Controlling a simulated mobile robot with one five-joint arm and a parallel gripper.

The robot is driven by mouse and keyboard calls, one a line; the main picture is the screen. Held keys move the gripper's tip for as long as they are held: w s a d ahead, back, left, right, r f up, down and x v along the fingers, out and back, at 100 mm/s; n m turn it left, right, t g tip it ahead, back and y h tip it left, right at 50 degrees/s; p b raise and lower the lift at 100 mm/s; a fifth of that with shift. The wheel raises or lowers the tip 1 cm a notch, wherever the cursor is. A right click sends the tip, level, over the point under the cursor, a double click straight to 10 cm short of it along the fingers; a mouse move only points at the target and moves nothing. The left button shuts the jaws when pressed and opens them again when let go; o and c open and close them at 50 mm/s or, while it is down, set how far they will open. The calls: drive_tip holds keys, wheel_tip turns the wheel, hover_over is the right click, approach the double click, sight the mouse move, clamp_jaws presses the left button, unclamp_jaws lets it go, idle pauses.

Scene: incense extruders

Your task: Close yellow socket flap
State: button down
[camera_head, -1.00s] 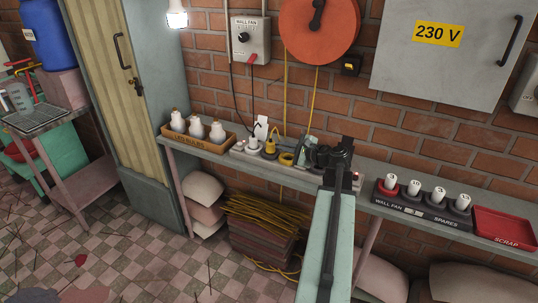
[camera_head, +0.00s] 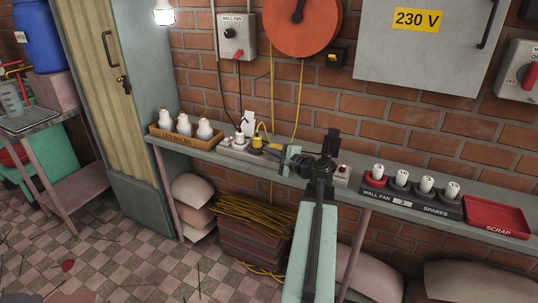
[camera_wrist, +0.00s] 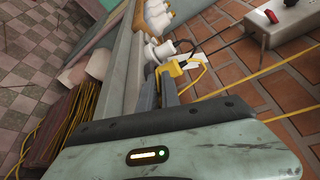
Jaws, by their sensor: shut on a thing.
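The row of sockets (camera_head: 231,149) lies along the shelf. A yellow plug (camera_head: 257,142) with a yellow cable stands in it; it also shows in the wrist view (camera_wrist: 197,62). The yellow socket flap (camera_wrist: 171,73) is at my fingertips in the wrist view, just left of the plug. My gripper (camera_head: 284,158) reaches left, low over the socket row, and is shut on the yellow flap. The fingers hide much of the flap and its socket, so I cannot tell its exact angle.
A white plug (camera_head: 240,139) and the box of LED bulbs (camera_head: 188,139) stand left of the yellow plug. Cables hang from the wall fan switch (camera_head: 237,36) and the orange reel (camera_head: 302,22). The spares holder (camera_head: 412,207) and red scrap tray (camera_head: 495,216) are to the right.

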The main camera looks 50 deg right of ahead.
drive_tip(key=shift+w+a+f, duration=0.2)
drive_tip(key=shift+f, duration=0.3)
drive_tip(key=shift+b, duration=0.3)
drive_tip(key=c, duration=1.6)
unclamp_jaws()
drive_tip(key=shift+w+f, duration=0.1)
drive_tip(key=shift+c, duration=0.2)
drive_tip(key=shift+w+f, duration=0.1)
drive_tip(key=shift+s, duration=0.25)
drive_tip(key=s+r+p, duration=0.1)
drive_tip(key=s, duration=0.6)
drive_tip(key=shift+s+a, duration=0.2)
drive_tip(key=shift+a, duration=0.2)
